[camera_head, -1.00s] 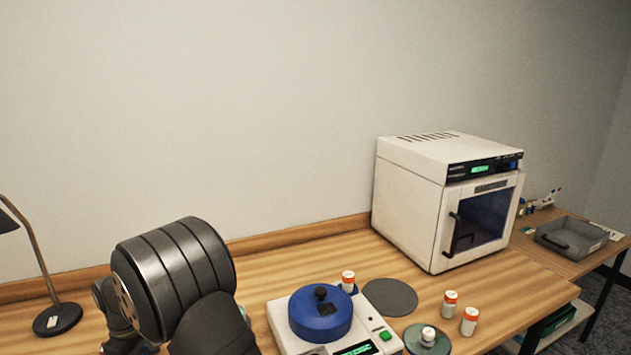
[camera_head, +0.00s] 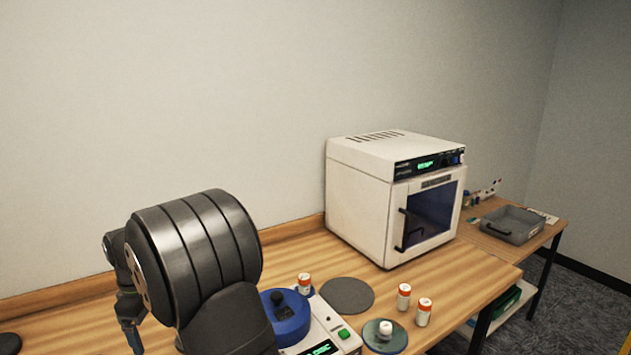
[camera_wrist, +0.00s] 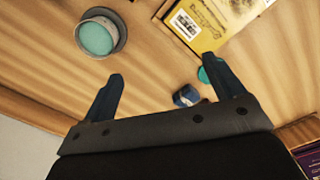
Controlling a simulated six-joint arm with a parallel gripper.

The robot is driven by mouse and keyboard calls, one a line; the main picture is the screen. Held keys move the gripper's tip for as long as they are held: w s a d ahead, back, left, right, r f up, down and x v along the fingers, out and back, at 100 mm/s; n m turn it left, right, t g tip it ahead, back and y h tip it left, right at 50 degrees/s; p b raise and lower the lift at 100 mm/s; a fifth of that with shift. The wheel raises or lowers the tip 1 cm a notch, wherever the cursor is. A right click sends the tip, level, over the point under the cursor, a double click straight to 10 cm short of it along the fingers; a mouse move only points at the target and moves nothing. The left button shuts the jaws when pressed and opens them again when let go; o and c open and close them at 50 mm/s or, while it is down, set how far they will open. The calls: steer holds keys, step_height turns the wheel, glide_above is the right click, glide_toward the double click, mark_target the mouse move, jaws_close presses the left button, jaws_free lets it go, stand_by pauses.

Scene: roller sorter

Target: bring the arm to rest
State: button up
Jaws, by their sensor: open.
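My gripper (camera_wrist: 158,90) is open in the wrist view. Its two dark fingers stand wide apart with nothing between them, above the wooden bench top (camera_wrist: 145,60). In the head view, my gripper's end (camera_head: 131,325) points down at the left, partly hidden behind my large dark arm link. How high the fingertips are above the bench I cannot tell.
In the wrist view are a teal-filled cup (camera_wrist: 97,37), a yellow box (camera_wrist: 215,20) and a small blue item (camera_wrist: 186,96). In the head view are a blue-lidded machine (camera_head: 288,322), orange-capped vials (camera_head: 404,296), a white oven (camera_head: 385,195) and a grey tray (camera_head: 512,224).

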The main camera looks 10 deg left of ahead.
steer(key=w+d+r, duration=0.2)
steer(key=w, duration=0.8)
steer(key=f, duration=0.9)
steer(key=shift+w+a+f, duration=0.2)
steer(key=shift+w+f, duration=0.1)
steer(key=shift+w, duration=0.1)
steer(key=shift+r, duration=1.35)
steer(key=shift+o, duration=0.4)
steer(key=shift+o, duration=1)
steer(key=shift+s+d+r, duration=0.1)
steer(key=shift+d+r, duration=0.05)
steer(key=shift+r, duration=0.1)
steer(key=s+d+r+m, duration=1.1)
steer(key=s+d+r, duration=0.2)
steer(key=r, duration=0.3)
step_height(320, 180, down, 9)
steer(key=shift+w+f, duration=0.2)
steer(key=shift+w, duration=0.05)
